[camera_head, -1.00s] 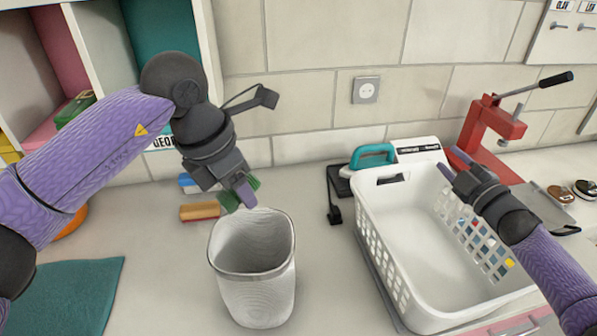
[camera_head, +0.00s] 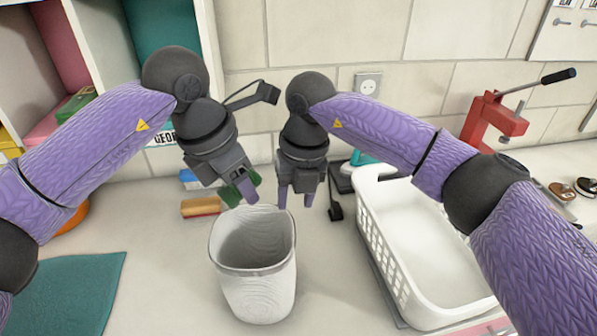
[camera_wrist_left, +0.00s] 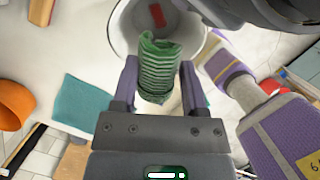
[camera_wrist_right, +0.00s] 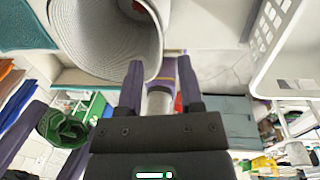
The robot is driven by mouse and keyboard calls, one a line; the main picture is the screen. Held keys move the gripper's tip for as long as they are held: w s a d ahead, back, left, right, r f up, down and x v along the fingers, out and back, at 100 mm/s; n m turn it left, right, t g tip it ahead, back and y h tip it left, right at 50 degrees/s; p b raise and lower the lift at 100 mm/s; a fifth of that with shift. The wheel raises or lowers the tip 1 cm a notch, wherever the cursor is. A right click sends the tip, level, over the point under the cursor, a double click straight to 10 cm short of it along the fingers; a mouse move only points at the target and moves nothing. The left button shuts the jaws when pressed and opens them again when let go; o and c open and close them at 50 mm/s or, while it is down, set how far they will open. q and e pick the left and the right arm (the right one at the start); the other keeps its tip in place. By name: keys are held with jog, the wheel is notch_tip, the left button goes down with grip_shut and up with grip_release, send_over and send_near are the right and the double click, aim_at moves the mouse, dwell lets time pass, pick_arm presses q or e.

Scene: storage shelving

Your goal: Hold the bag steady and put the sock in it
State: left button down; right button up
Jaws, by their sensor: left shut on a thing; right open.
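The bag (camera_head: 258,296) is a white, open-topped container standing upright on the counter. A small red item (camera_wrist_left: 157,15) shows inside it in the left wrist view. My left gripper (camera_head: 246,194) is shut on the green sock (camera_wrist_left: 158,68), above the bag's back rim. The sock also shows in the right wrist view (camera_wrist_right: 62,128). My right gripper (camera_head: 296,200) is open and empty, pointing down just beyond the bag's back right rim. I cannot tell whether a finger touches the rim.
A white basket (camera_head: 397,268) stands to the right, partly hidden by my right arm. A red press (camera_head: 492,125) is behind it. A brush (camera_head: 203,207) lies behind the bag. A teal cloth (camera_head: 70,290) lies at left. Counter between cloth and bag is clear.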

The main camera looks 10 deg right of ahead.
aim_at(291, 223)
jog(key=f, duration=0.4)
jog(key=a+f, duration=0.1)
jog(key=f, duration=0.1)
jog(key=shift+f, duration=0.4)
jog(key=shift+c, duration=0.3)
